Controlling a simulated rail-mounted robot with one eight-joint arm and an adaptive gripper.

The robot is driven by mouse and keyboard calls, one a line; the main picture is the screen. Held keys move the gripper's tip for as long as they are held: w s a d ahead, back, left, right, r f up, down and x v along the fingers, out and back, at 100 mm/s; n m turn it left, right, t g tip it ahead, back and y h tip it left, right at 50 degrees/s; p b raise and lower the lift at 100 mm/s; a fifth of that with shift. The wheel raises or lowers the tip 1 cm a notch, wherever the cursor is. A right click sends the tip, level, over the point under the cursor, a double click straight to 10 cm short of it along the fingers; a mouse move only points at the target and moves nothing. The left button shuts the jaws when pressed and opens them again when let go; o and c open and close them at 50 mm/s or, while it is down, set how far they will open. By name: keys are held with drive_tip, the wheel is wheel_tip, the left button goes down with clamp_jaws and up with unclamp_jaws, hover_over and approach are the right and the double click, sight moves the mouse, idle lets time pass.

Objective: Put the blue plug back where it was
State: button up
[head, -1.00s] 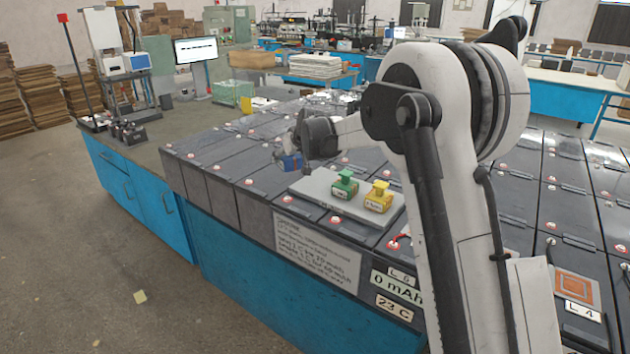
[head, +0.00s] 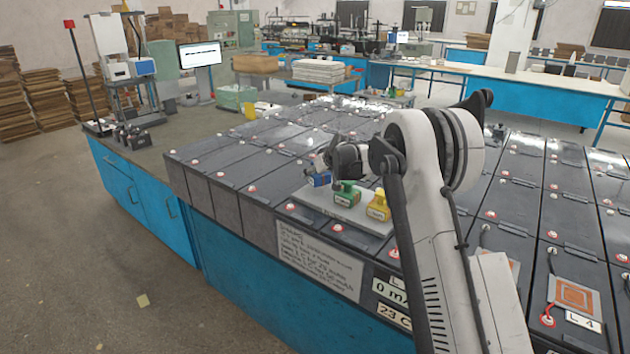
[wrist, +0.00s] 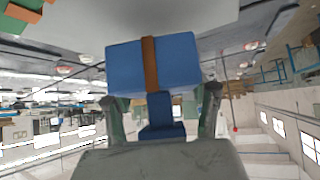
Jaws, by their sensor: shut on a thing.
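The blue plug (head: 319,179) is held in my gripper (head: 324,163), just left of the green plug in the head view. In the wrist view the blue plug (wrist: 152,62) shows a blue block with a brown stripe, and its narrower stem sits between the two fingers (wrist: 160,110). The green plug (head: 345,194) and the yellow plug (head: 379,206) stand on a light grey plate (head: 325,206). The blue plug is at the plate's left end. I cannot tell whether it touches the plate.
Rows of dark batteries (head: 232,165) with red-and-white terminals surround the plate. A printed sign (head: 318,262) and a "0 mAh" label hang on the front side. An orange-patterned pad (head: 575,294) lies at the right. The green plug is close beside my gripper.

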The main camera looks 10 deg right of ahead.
drive_tip(key=shift+f, duration=1.6)
drive_tip(key=shift+f, duration=0.2)
drive_tip(key=o, duration=1.3)
drive_tip(key=shift+o, duration=0.2)
drive_tip(key=shift+r, duration=0.15)
